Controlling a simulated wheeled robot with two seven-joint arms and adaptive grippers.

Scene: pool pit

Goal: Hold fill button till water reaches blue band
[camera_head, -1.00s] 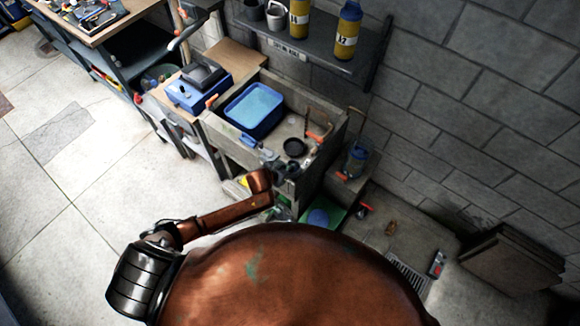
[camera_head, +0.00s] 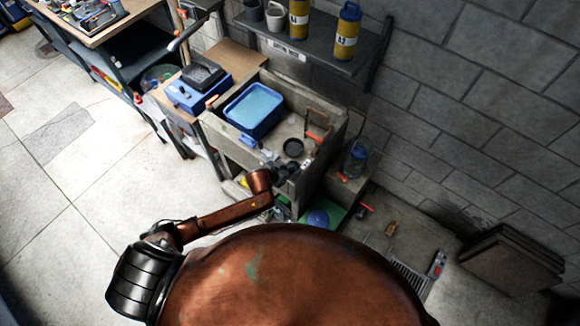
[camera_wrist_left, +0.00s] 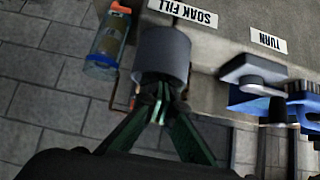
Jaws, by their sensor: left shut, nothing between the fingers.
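The grey round fill button (camera_wrist_left: 160,55) sticks out of the sink front beside a "SOAK FILL" label (camera_wrist_left: 183,14) in the left wrist view. My left gripper (camera_wrist_left: 163,96) is shut and empty, its green fingertips at the button's end; whether they press it I cannot tell. In the head view the left gripper (camera_head: 287,168) is at the sink's front edge. A blue tub (camera_head: 240,122) with light blue water stands in the stone sink (camera_head: 317,150). I cannot make out a blue band in the tub. My right gripper is not in view.
A lever (camera_wrist_left: 252,70) sits under a "TURN" label (camera_wrist_left: 268,40), beside the button. A clear jar with blue parts (camera_wrist_left: 107,45) stands on the other side; it shows in the head view (camera_head: 355,160). A dark round dish (camera_head: 293,147) lies in the sink.

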